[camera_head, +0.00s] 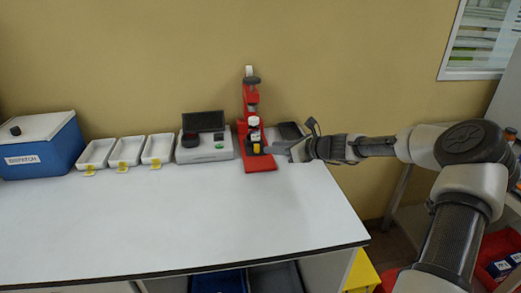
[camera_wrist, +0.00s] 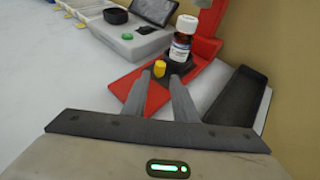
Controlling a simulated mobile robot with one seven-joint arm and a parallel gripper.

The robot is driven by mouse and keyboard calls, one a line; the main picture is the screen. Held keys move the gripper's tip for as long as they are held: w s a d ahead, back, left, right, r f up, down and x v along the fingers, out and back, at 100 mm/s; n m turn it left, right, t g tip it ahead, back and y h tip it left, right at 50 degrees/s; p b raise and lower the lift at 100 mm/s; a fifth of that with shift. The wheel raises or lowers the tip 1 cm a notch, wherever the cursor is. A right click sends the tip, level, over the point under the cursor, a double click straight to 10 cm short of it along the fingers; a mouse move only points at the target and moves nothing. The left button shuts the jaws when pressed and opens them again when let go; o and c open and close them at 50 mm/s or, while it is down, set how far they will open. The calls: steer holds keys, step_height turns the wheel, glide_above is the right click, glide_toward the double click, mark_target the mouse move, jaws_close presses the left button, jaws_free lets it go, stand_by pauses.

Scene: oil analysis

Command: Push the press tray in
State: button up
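The red press (camera_head: 250,100) stands on the white table against the wall; part of its red base (camera_wrist: 205,47) shows in the wrist view. Its dark press tray (camera_wrist: 178,66) carries an upright brown bottle (camera_wrist: 182,42) with a white cap. The bottle also shows in the head view (camera_head: 254,130). A yellow knob (camera_wrist: 160,68) is on the tray's front. My gripper (camera_wrist: 161,78) is low over the red base, its fingers spread with a gap between them. The knob shows between the fingertips; I cannot tell whether they touch it.
A grey device (camera_head: 205,150) with a dark screen stands left of the press. Several white trays (camera_head: 127,150) and a blue box (camera_head: 40,145) are farther left. A black open tray (camera_wrist: 238,95) lies close right of my fingers. The table front is clear.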

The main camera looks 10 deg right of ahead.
mark_target(260, 154)
steer(key=x, duration=0.7)
steer(key=shift+w+a+f, duration=0.2)
steer(key=shift+w, duration=0.1)
jaws_close()
